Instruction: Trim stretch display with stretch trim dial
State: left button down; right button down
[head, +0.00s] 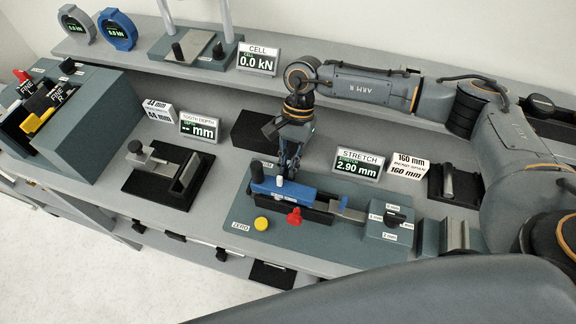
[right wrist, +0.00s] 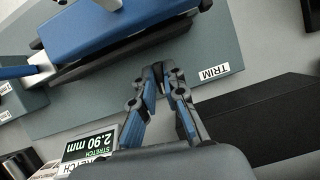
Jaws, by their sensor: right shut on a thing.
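The stretch display (head: 358,165) reads 2.90 mm in the head view. It also shows upside down in the right wrist view (right wrist: 90,146). My right gripper (head: 286,172) points down behind the blue-topped stretch device (head: 315,203). In the right wrist view its fingertips (right wrist: 166,72) are close together beside the TRIM label (right wrist: 214,73) on the grey-green base plate (right wrist: 240,50). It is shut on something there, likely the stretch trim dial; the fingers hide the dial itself. My left gripper is not in view.
A yellow ZERO button (head: 261,223) and a red knob (head: 294,216) sit in front of the device. A selector box (head: 390,228) with mm marks stands to its right. A black block (head: 254,130) lies behind the gripper. A tooth depth display (head: 198,127) stands left.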

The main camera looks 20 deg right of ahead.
jog(key=m+t+b, duration=0.1)
jog(key=m+b, duration=0.3)
jog(key=m+t+y+b, duration=0.1)
jog(key=m+b, duration=0.2)
jog(key=b, duration=0.1)
jog(key=shift+s+d+f+m+t+y, duration=0.1)
jog(key=shift+f+m+t+y, duration=0.1)
jog(key=shift+m+t+y, duration=0.15)
jog(key=m+t+b, duration=0.1)
jog(key=m+b, duration=0.2)
jog(key=shift+r, duration=0.15)
jog(key=shift+r+m+t+b, duration=0.1)
jog(key=shift+m+t+b, duration=0.25)
jog(key=shift+m+b, duration=0.25)
jog(key=c, duration=1.4)
grip_release()
jog(key=v, duration=1.2)
